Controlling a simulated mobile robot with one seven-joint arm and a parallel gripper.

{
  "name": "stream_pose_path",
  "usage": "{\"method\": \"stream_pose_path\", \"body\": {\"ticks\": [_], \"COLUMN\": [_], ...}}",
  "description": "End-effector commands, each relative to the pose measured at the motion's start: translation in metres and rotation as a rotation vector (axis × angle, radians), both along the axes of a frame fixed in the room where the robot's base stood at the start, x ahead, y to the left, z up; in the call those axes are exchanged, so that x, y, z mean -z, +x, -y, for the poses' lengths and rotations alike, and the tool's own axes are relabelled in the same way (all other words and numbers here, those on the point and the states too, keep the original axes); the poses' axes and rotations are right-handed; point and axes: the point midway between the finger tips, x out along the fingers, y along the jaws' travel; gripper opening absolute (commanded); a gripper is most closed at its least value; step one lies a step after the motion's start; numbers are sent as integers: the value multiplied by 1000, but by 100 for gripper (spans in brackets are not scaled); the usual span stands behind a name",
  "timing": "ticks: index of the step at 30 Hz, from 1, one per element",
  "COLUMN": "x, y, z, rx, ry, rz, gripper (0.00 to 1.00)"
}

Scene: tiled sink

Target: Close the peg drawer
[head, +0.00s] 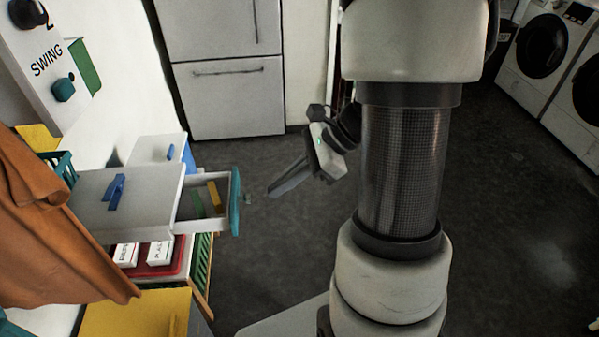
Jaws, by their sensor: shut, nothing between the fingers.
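The peg drawer (207,215) is pulled out to the right from a grey box-shaped cabinet (143,196) at the left. Its teal front panel (235,201) faces right and has a small knob (247,199). Yellow and green pieces lie inside the drawer. My gripper (272,193) is a short way right of the knob, apart from it, with its fingers pointing down and left. The fingers are together and hold nothing. My arm column hides part of the room behind it.
An orange cloth (55,220) hangs at the left front. A red tray (180,262) with white labelled blocks is below the cabinet. A yellow board (135,312) lies in front. A white fridge (226,80) and washing machines (545,47) stand behind. Dark floor is open to the right.

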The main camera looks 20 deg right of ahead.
Motion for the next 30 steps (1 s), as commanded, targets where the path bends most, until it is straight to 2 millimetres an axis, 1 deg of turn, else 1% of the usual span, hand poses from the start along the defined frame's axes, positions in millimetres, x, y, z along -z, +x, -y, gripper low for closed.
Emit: {"method": "stream_pose_path", "body": {"ticks": [1, 6, 10, 19, 22, 23, 26, 30], "x": [-2, -1, -1, -1, -1, -2, -2, -1], "y": [2, 7, 9, 9, 11, 12, 19, 31], "z": [-9, -25, -29, -30, -37, -41, -64, -103], "rx": [-5, -3, -1, -1, -4, -6, -9, -11], "ry": [0, 0, -1, -1, 0, 0, 1, -1], "rz": [4, 3, 3, 3, 4, 4, 3, 3], "gripper": [0, 0, 0, 0, 0, 0, 0, 0]}}
